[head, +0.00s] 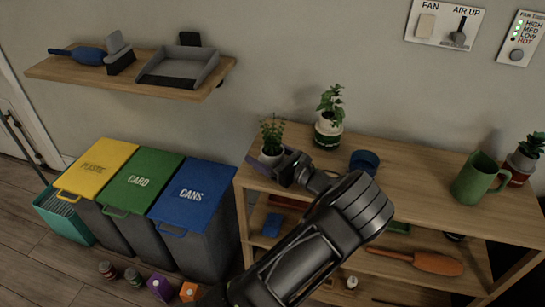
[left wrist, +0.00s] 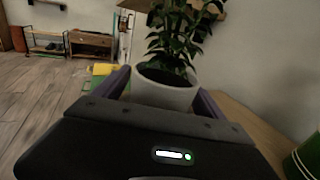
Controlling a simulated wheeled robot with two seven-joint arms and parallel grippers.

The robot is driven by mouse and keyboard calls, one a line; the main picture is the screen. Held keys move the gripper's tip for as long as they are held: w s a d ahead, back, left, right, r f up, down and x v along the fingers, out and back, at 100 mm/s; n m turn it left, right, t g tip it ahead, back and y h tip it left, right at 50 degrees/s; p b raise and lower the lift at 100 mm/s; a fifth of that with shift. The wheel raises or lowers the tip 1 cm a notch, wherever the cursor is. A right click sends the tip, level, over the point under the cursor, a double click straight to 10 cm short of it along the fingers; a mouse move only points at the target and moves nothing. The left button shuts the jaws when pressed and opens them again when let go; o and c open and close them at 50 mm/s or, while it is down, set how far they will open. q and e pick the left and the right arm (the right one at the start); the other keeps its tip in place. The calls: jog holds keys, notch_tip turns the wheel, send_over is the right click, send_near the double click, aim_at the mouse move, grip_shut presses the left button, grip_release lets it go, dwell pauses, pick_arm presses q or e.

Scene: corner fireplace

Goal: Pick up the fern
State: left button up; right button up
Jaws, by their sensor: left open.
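A small leafy green plant (head: 272,133) in a white pot, which I take to be the fern, stands at the left end of the wooden shelf unit's top. My left gripper (head: 272,166) is at this pot, with its arm reaching up from the bottom. In the left wrist view, the white pot (left wrist: 163,90) sits between the two purple fingers, which are open on either side of it. Whether they touch the pot is unclear. The pot's lower part is hidden by the gripper. My right gripper is not in view.
A second plant (head: 329,115) in a white and green pot stands close to the right, beside a blue bowl (head: 364,160). A green mug (head: 478,178) and a third plant (head: 523,165) are farther right. Recycling bins (head: 195,190) stand left of the unit, below a wall shelf (head: 130,82).

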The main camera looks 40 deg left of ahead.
pick_arm(q)
jog(key=shift+c, duration=0.5)
jog(key=c, duration=0.9)
